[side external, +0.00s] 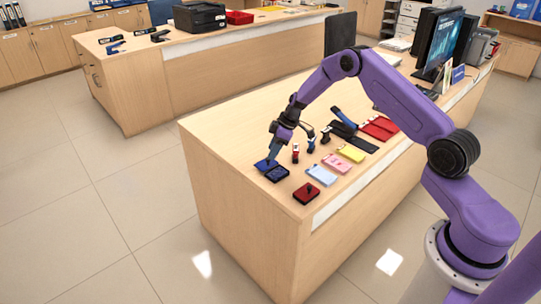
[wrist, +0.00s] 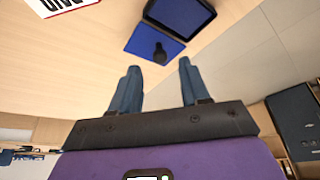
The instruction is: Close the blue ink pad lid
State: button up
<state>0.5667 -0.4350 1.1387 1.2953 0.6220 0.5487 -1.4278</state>
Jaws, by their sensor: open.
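The blue ink pad (side external: 277,174) lies open near the left corner of the counter. In the wrist view its dark-rimmed base (wrist: 180,14) is at the top, and the flat blue lid (wrist: 142,41) lies beside it, edge to edge. A black knob (wrist: 158,52) stands up from the lid. My gripper (wrist: 158,66) is open and empty, with its two blue-grey fingers apart on either side of the knob's line. In the side view my gripper (side external: 271,157) points down just over the lid and partly hides it. I cannot tell whether it touches.
A red ink pad (side external: 306,193) with a knob sits near the front edge. Small upright stamps (side external: 295,153) stand close right of my gripper. Light blue (side external: 321,175), pink (side external: 336,163) and yellow (side external: 351,153) pads line the right edge. The counter (side external: 225,125) left of my gripper is clear.

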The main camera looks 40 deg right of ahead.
jog(key=shift+x, duration=1.65)
jog(key=shift+c, duration=0.3)
grip_shut()
jog(key=shift+s, duration=3.15)
jog(key=shift+o, duration=0.3)
grip_release()
jog(key=shift+s, duration=0.1)
